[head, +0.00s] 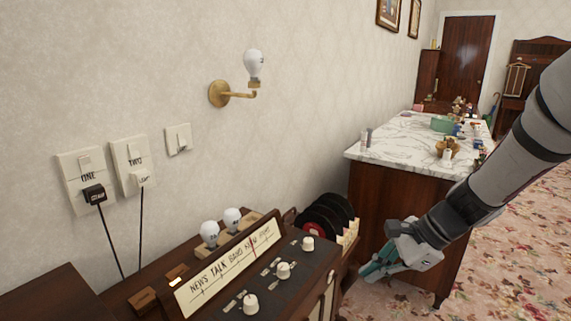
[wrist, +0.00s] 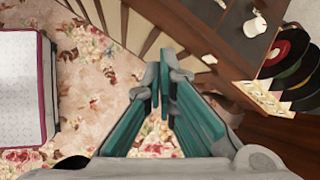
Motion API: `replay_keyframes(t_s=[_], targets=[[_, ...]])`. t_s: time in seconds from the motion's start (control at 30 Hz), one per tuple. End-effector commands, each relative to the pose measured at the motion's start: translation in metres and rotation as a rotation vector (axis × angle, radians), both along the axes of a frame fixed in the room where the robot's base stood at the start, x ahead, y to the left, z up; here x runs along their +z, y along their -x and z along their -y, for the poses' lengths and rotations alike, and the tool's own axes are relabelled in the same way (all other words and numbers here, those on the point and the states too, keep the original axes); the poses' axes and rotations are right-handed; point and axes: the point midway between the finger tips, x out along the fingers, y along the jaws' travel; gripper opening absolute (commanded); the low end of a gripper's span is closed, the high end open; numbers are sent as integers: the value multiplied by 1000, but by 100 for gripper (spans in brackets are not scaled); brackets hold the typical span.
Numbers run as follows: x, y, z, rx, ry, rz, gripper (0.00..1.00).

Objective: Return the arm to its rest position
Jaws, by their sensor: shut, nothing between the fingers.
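My gripper (head: 368,273), grey with teal finger pads, hangs at the lower right in the head view, at the end of my arm, which comes in from the right. It is beside the right end of the radio, in front of the marble-topped counter. In the wrist view my gripper (wrist: 166,72) points away over the floral carpet, with the fingertips together and nothing held. No object of the task other than my own arm shows.
The radio (head: 230,272) with knobs stands at the bottom. Records (head: 325,215) are behind it, also in the wrist view (wrist: 292,52). The counter (head: 405,141) holds small items. Floral carpet (head: 520,240) is open at right. A bulb sconce (head: 254,66) is on the wall.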

Motion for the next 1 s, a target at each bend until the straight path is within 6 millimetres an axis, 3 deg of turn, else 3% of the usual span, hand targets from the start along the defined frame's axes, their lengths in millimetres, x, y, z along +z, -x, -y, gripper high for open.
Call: replay_keyframes(t_s=[0.03, 0.2, 0.4, 0.7, 1.0], targets=[[17, 15, -10, 89, 32, 36, 0], [57, 75, -33, 395, 145, 126, 0], [87, 150, -43, 735, 288, 209, 0], [104, 249, -27, 1166, 506, 272, 0], [104, 302, -2, 1405, 654, 278, 0]])
